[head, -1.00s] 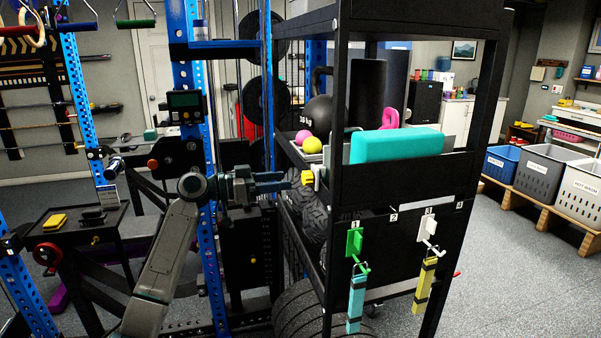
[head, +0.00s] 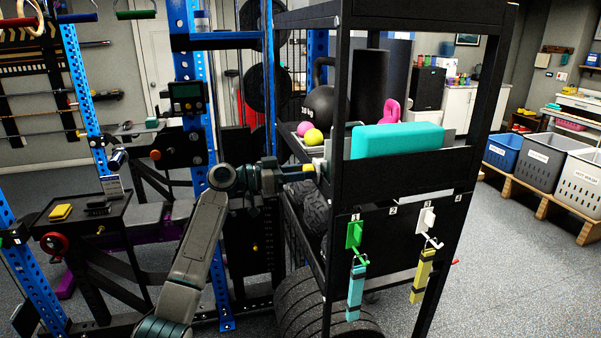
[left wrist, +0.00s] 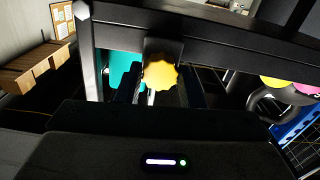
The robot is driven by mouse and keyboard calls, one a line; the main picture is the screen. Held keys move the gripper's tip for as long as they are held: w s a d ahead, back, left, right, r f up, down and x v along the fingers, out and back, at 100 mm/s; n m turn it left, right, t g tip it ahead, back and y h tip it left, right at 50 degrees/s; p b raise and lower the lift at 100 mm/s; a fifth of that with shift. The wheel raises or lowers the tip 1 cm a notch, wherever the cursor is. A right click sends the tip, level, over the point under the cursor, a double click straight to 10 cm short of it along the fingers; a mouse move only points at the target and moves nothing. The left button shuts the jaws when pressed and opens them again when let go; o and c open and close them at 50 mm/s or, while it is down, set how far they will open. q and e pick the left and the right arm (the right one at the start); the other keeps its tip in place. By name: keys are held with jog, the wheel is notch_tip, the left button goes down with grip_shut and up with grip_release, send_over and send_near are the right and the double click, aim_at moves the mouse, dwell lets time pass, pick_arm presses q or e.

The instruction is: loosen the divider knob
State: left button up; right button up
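The divider knob (left wrist: 160,74) is yellow and lobed and faces the left wrist camera, at the end of a dark bracket below a black shelf rail. In the head view the knob (head: 308,168) shows only as a small yellow patch at the left side of the black rack. My left gripper (head: 298,174) is right at the knob, its fingers reaching toward the rack and partly covering the knob. Whether the fingers touch it or are closed on it cannot be made out. The wrist view shows the dark gripper body below the knob. My right gripper is not in view.
A teal block (head: 398,139) lies on the rack shelf behind a black front rail. Yellow and pink balls (head: 313,136) and a kettlebell stand near the knob. A blue upright (head: 200,130) stands close left of my arm. Tires lie below.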

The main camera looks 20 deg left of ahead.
pick_arm(q)
jog(key=shift+n, duration=0.3)
jog(key=n+p, duration=0.8)
jog(key=n, duration=1.7)
jog(key=shift+f, duration=0.1)
jog(key=shift+n, duration=0.3)
